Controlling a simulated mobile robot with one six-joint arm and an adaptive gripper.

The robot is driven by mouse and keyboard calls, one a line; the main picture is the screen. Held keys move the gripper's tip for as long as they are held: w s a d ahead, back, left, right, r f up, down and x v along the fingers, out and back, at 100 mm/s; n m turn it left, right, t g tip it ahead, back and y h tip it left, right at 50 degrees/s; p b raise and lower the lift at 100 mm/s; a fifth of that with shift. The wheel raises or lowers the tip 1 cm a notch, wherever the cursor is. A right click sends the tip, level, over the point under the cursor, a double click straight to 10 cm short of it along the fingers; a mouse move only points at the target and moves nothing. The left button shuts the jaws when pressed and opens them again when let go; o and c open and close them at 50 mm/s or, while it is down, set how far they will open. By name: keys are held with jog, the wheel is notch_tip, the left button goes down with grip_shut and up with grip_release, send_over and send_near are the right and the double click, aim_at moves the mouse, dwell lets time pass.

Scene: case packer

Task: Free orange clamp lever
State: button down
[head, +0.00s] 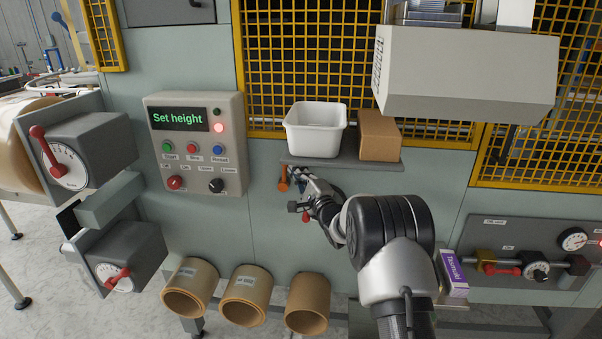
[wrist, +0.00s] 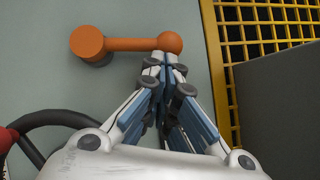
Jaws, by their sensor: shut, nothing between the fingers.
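The orange clamp lever (wrist: 130,44) shows in the wrist view on the grey-green panel. Its round hub (wrist: 88,42) is at the left and its ball end (wrist: 169,43) at the right. In the head view the lever (head: 283,178) stands below the left end of the small shelf. My gripper (wrist: 166,62) is shut and empty, its fingertips right at the ball end. I cannot tell whether they touch it. In the head view my gripper (head: 298,175) is just right of the lever, partly hidden by its own body.
A grey shelf (head: 350,163) above my gripper holds a white bin (head: 316,130) and a brown box (head: 379,135). A control box reading "Set height" (head: 180,119) is at the left. Several cardboard tubes (head: 245,295) sit below. A yellow mesh guard (head: 300,60) is behind the shelf.

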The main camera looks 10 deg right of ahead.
jog(key=shift+w+a+r+n+g+h+p, duration=0.35)
jog(key=shift+a+n+g+p, duration=0.4)
jog(key=shift+a+n+p, duration=0.65)
jog(key=shift+w+a+r+n+g+h+p, duration=0.15)
jog(key=shift+w+a+n+g+p, duration=0.55)
jog(key=shift+p, duration=1.15)
jog(key=shift+w+a+r+n+g+h+p, duration=0.2)
jog(key=shift+a+n+g+p, duration=0.55)
jog(key=shift+a+n+p, duration=0.6)
jog(key=shift+a+m, duration=0.25)
jog(key=shift+s, duration=0.1)
jog(key=v, duration=1.2)
